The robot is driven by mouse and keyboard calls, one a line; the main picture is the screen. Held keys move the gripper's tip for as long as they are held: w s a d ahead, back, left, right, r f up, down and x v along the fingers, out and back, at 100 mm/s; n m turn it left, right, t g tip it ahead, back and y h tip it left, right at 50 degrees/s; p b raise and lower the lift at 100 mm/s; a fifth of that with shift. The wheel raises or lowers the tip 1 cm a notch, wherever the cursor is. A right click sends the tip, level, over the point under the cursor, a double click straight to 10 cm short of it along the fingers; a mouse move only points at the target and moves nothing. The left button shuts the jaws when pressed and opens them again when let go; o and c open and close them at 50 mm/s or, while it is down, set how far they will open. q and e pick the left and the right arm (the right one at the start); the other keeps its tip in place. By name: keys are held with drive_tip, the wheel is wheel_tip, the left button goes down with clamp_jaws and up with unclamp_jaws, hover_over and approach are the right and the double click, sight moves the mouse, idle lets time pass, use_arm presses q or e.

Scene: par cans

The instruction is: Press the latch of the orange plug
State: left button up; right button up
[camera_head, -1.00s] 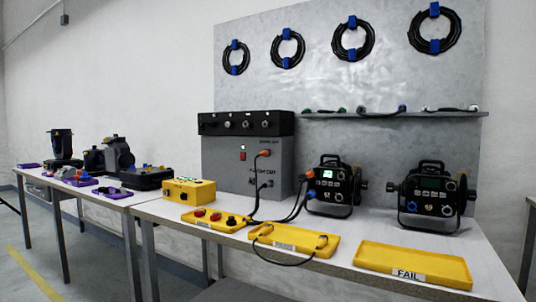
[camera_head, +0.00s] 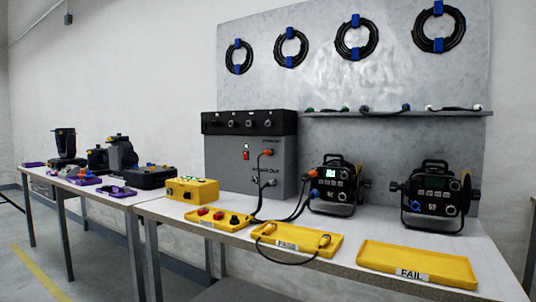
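A second orange plug (camera_head: 313,173) is at the left side of the middle par can (camera_head: 335,186), whose small screen is lit. I cannot tell which of the two the task means, and their latches are too small to make out. Neither of my grippers shows in the view.
A yellow PASS tray (camera_head: 317,250) holding a cable and an empty yellow FAIL tray (camera_head: 420,258) lie along the table's front. A second par can (camera_head: 440,197) stands at right. A small yellow tray (camera_head: 208,224) and a yellow box (camera_head: 192,188) are at left.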

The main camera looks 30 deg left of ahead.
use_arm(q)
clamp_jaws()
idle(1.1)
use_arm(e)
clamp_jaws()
